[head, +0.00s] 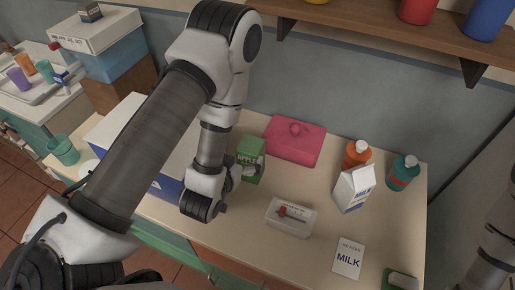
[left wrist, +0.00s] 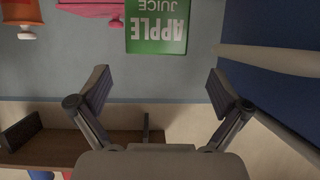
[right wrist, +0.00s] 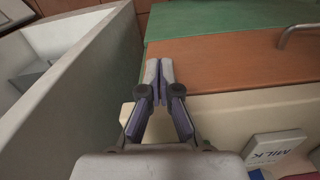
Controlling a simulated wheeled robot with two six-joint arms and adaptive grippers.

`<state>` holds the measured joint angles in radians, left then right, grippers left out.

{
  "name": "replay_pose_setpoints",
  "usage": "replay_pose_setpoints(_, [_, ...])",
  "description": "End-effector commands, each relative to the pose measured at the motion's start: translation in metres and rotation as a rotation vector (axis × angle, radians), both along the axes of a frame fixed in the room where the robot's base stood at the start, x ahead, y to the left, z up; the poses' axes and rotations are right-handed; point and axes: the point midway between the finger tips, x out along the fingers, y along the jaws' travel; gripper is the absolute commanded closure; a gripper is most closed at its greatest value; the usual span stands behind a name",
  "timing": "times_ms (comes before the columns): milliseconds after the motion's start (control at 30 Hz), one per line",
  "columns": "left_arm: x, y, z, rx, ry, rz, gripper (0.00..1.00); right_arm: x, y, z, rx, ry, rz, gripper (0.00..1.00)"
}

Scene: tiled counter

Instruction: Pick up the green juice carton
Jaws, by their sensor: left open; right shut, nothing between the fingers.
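The green juice carton (head: 250,146), lettered "APPLE JUICE", stands on the counter in the head view, partly hidden by my left gripper. In the left wrist view the carton (left wrist: 157,28) appears upside down at the top, cut off by the frame edge. It lies beyond the fingertips, roughly in line with the gap between them. My left gripper (left wrist: 157,88) is open with nothing between its fingers. In the head view it (head: 245,172) is close to the carton; contact cannot be told. My right gripper (right wrist: 159,72) is shut and empty, away from the carton.
A shelf (head: 400,50) hangs above.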

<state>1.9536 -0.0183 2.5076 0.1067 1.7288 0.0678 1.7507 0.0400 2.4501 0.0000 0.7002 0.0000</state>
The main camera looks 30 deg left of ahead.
Motion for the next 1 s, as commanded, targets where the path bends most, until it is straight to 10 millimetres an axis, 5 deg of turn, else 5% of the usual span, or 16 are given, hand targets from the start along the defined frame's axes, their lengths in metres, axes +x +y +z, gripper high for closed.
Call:
replay_pose_setpoints(100, [0.010, 0.001, -0.013, 0.000, -0.005, 0.000, 0.00, -0.001, 0.000, -0.028, 0.000, 0.002, 0.000, 1.00])
replay_pose_setpoints(267, [0.021, 0.002, -0.015, -0.001, -0.003, 0.000, 0.00, -0.001, 0.000, -0.048, 0.000, 0.002, 0.000, 1.00])
replay_pose_setpoints(433, [0.039, 0.000, -0.017, 0.000, -0.004, -0.001, 0.00, -0.001, 0.000, -0.050, 0.000, 0.001, 0.000, 1.00])
replay_pose_setpoints(600, [0.066, 0.001, -0.024, -0.001, 0.000, 0.000, 0.00, 0.000, 0.000, -0.031, 0.000, 0.000, 0.000, 1.00])
replay_pose_setpoints(867, [0.071, 0.001, -0.029, 0.000, 0.001, 0.000, 0.00, -0.001, 0.000, -0.032, 0.000, 0.001, 0.000, 1.00])
replay_pose_setpoints(1000, [0.071, 0.001, -0.029, 0.000, 0.001, 0.000, 0.50, 0.000, 0.000, -0.032, 0.000, 0.001, 0.000, 1.00])
